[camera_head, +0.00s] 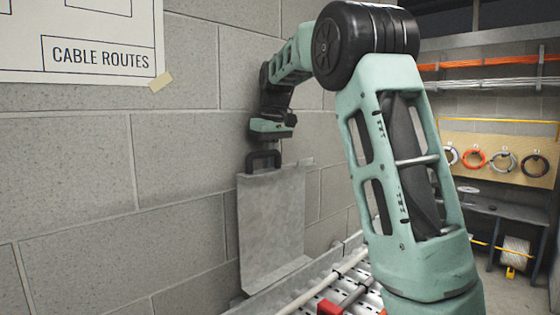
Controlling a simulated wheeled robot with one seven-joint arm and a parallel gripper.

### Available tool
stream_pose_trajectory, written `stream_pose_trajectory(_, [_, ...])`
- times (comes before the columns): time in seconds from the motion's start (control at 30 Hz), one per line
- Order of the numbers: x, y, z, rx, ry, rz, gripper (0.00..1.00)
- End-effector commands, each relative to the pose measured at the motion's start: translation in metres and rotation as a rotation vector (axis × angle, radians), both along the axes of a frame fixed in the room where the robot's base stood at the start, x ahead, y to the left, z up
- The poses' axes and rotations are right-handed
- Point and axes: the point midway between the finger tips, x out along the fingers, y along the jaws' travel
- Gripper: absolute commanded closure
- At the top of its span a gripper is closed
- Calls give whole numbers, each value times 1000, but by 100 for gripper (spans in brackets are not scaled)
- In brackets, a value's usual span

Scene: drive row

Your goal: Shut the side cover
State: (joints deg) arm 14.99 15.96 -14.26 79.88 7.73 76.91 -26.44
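The side cover looks to be the grey metal panel (272,225) left of centre, standing nearly upright close to the block wall. Its lower edge is beside a perforated metal tray (368,300). A black loop handle (263,157) is at the panel's top edge. My gripper (272,143) is directly above the handle, pointing down. Its fingers are small and dark here, so I cannot tell whether they touch or hold the handle. My arm covers part of the tray and the area right of the panel.
A pale pipe (322,282) runs along the tray, with a red block (329,307) near it. A cable-routes sign (85,40) hangs on the wall at upper left. Shelves with cables (490,63), a board with cable coils (504,160) and a bench (500,208) are at the right.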

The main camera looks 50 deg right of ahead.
Motion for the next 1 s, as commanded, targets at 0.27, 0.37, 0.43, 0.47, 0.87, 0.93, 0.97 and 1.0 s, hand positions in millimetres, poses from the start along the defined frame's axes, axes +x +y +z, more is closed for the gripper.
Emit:
stream_pose_trajectory(0.27, [-16, 1, -1, -1, -1, 0, 100])
stream_pose_trajectory(0.37, [-22, 1, -1, 0, 0, 0, 100])
stream_pose_trajectory(0.43, [-26, 1, -2, 0, 0, 0, 100])
stream_pose_trajectory(0.47, [-28, 2, -1, 0, 0, 0, 100])
stream_pose_trajectory(0.87, [-50, 3, -1, 0, 0, -1, 100])
stream_pose_trajectory(0.93, [-54, 3, -1, 0, -1, -1, 100])
stream_pose_trajectory(0.97, [-56, 3, -1, 0, -1, -1, 100])
stream_pose_trajectory(1.0, [-58, 3, -1, 0, -1, -1, 100])
